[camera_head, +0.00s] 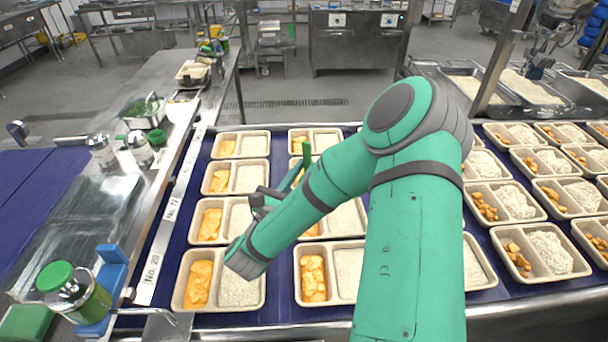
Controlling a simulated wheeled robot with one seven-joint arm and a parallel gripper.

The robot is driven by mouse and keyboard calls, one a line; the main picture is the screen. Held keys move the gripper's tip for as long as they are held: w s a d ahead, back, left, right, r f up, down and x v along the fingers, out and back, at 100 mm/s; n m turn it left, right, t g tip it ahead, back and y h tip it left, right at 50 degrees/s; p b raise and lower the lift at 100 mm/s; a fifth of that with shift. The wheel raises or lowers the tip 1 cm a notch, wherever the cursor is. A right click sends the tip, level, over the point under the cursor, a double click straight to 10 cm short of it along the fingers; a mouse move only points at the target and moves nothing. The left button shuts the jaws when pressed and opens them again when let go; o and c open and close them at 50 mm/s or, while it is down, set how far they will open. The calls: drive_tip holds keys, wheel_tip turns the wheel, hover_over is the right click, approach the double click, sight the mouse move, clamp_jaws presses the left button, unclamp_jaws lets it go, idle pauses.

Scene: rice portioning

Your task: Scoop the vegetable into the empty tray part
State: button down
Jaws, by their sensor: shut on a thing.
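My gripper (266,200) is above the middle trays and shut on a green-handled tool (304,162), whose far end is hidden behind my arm. Chopped green vegetable (140,108) lies in a small metal container (148,121) on the steel counter at the left. Below and around my gripper stand rows of beige two-part trays (232,307). In the trays I see clearly, the left part holds orange food (199,284) and the right part holds pale rice (238,291). I see no clearly empty part; my arm hides parts of several middle trays.
The steel counter (100,205) at the left carries jars (103,150) and a green-lidded jar (75,290) in a blue holder. More filled trays (540,252) stand at the right, with large rice pans (530,88) behind them. Open floor lies beyond the table.

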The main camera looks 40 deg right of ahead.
sight(303, 150)
drive_tip(key=shift+d+r, duration=0.1)
drive_tip(key=shift+r, duration=1.75)
drive_tip(key=shift+s+r+g+y, duration=0.1)
drive_tip(key=shift+r+g+y, duration=0.1)
drive_tip(key=shift+g+y, duration=0.3)
drive_tip(key=y, duration=0.1)
drive_tip(key=g+y, duration=0.1)
drive_tip(key=shift+r+y, duration=0.25)
drive_tip(key=shift+y, duration=0.05)
drive_tip(key=g+y, duration=0.1)
drive_tip(key=y, duration=0.2)
drive_tip(key=shift+r+g, duration=0.3)
drive_tip(key=shift+g, duration=0.1)
drive_tip(key=g+y, duration=0.1)
drive_tip(key=y, duration=0.2)
drive_tip(key=shift+r+g+y, duration=0.3)
drive_tip(key=shift+g, duration=0.1)
drive_tip(key=g+y, duration=0.1)
drive_tip(key=y, duration=0.1)
drive_tip(key=g+y, duration=0.1)
drive_tip(key=y, duration=0.1)
drive_tip(key=shift+r, duration=0.4)
